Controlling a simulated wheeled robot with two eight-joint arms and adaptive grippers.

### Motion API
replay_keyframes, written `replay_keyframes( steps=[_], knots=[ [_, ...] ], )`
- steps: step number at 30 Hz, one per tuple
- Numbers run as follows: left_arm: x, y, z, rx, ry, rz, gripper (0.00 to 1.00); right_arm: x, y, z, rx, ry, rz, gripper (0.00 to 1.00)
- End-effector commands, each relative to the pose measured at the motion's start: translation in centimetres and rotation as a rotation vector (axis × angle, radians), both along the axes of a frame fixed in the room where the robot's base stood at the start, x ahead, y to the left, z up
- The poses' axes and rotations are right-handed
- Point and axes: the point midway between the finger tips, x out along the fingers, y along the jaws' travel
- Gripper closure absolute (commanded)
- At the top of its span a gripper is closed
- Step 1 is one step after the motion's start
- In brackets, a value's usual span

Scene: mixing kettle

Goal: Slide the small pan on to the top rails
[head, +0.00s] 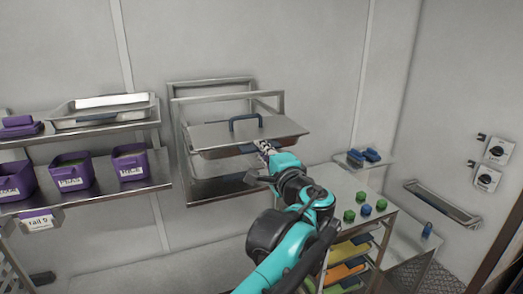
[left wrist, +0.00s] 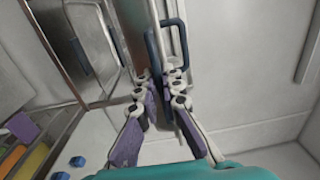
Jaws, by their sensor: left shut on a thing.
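The small pan (head: 222,153) is a shallow metal pan under a flat grey lid (head: 215,132) with a dark blue loop handle (head: 246,122). It sits level in the upper part of the open metal rack (head: 180,125), and its near edge sticks out in front. Whether it rests on the top rails cannot be told. My left gripper (head: 262,147) is shut at the pan's near side, on what looks like its blue front grip. My right gripper is out of view.
A shelf at left holds a metal tray (head: 100,117) and purple bins (head: 70,173). At right a cart (head: 350,188) carries green and blue knobs, with coloured trays below. A small shelf with blue items (head: 365,156) is behind it. The rack's lower part looks open.

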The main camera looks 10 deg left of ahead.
Motion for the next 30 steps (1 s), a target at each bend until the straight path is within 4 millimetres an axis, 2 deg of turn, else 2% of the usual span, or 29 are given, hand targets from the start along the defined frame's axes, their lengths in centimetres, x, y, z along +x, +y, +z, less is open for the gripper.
replay_keyframes(
  steps=[8, 30],
  knots=[
    [0.3, 0.2, 0.2, 0.005, -0.002, 0.001, 1.00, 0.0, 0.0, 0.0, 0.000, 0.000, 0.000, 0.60],
    [4.8, 3.3, 0.2, 0.005, -0.002, 0.001, 1.00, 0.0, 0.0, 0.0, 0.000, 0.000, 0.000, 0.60]
  ],
)
